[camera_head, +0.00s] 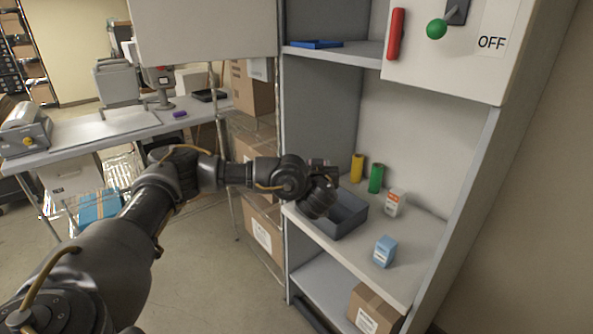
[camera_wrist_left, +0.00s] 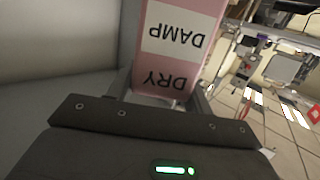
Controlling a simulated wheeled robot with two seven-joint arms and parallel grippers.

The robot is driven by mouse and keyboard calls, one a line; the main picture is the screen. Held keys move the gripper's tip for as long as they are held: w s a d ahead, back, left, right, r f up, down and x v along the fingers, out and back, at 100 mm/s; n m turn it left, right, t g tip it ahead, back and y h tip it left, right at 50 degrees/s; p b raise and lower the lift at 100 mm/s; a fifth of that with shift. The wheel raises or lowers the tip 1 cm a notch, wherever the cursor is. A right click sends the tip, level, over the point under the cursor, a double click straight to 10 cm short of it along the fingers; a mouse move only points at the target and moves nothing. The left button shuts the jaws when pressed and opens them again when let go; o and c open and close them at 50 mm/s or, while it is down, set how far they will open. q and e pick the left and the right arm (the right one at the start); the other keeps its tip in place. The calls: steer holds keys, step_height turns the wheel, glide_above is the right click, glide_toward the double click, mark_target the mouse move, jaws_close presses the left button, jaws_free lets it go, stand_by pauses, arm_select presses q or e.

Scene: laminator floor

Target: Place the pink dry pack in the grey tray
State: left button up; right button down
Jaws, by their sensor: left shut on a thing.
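The pink dry pack (camera_wrist_left: 183,55) fills the upper middle of the left wrist view. In the head view my left gripper (camera_head: 325,168) is over the shelf, beside and above the grey tray's back left part. The pack is hidden there behind my wrist. The grey tray (camera_head: 349,229) sits on the middle shelf, partly covered by my arm. The part of its inside that shows looks empty. My right gripper is not in view.
A yellow roll (camera_head: 357,168), a green roll (camera_head: 376,178) and an orange-white box (camera_head: 395,204) stand behind and right of the tray. A blue box (camera_head: 385,252) stands in front right. An upper shelf (camera_head: 335,52) overhangs the back.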

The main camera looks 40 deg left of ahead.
arm_select(q)
steer(key=s+d+m+t+h+b, duration=0.2)
steer(key=s+d+m+h+b, duration=0.15)
steer(key=s+d+h, duration=0.55)
steer(key=s+d+f+m+b, duration=0.2)
steer(key=s+d+f+b, duration=0.1)
steer(key=d+f+b, duration=0.3)
steer(key=shift+s+f+m+y+b, duration=0.3)
steer(key=shift+f+m+b, duration=0.05)
steer(key=shift+f+b, duration=0.4)
